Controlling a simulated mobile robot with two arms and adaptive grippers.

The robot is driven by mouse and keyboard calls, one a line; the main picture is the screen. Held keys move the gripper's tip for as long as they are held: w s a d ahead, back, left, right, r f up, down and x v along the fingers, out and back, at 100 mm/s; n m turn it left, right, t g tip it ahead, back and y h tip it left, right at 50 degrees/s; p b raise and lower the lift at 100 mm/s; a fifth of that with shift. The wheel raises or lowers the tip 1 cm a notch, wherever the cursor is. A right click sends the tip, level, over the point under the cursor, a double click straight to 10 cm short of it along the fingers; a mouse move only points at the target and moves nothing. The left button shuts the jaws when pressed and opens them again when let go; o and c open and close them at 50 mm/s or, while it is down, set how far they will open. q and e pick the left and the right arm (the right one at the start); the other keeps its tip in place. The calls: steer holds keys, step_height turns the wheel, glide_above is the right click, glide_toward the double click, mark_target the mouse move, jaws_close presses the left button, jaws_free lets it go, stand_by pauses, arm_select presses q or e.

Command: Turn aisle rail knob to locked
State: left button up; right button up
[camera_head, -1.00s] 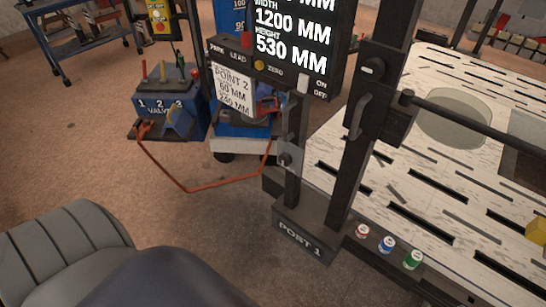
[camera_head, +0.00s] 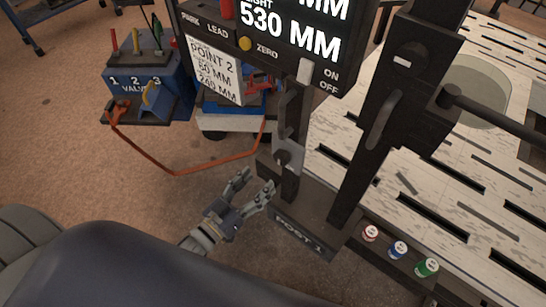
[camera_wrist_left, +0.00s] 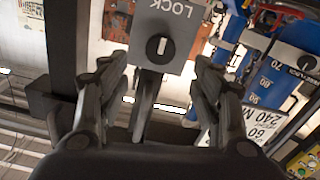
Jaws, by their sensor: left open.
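A small dark round knob (camera_head: 283,157) sits on a light grey plate (camera_head: 291,163) low on the dark post beside POST 1. In the left wrist view the knob (camera_wrist_left: 159,48) shows a white mark, and its grey plate (camera_wrist_left: 180,65) bears the word LOCK, upside down. My left gripper (camera_head: 257,183) is open and empty, just left of and below the knob in the head view. In the left wrist view the fingers of my left gripper (camera_wrist_left: 160,66) stand either side of the plate, apart from the knob. My right gripper is not in view.
A second knob (camera_head: 405,61) and a handle (camera_head: 380,120) are on the taller post. A display panel (camera_head: 285,45) stands above, a blue valve box (camera_head: 150,80) with an orange hose (camera_head: 178,173) to the left. A slotted white table (camera_head: 450,170) is at right.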

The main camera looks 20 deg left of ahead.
mark_target(279, 160)
arm_select(q)
steer(key=x, duration=0.8)
steer(key=shift+w+d+f, duration=0.1)
steer(key=shift+w, duration=0.15)
steer(key=shift+w+d, duration=0.15)
steer(key=shift+w, duration=0.25)
steer(key=c, duration=1.1)
steer(key=shift+o, duration=0.2)
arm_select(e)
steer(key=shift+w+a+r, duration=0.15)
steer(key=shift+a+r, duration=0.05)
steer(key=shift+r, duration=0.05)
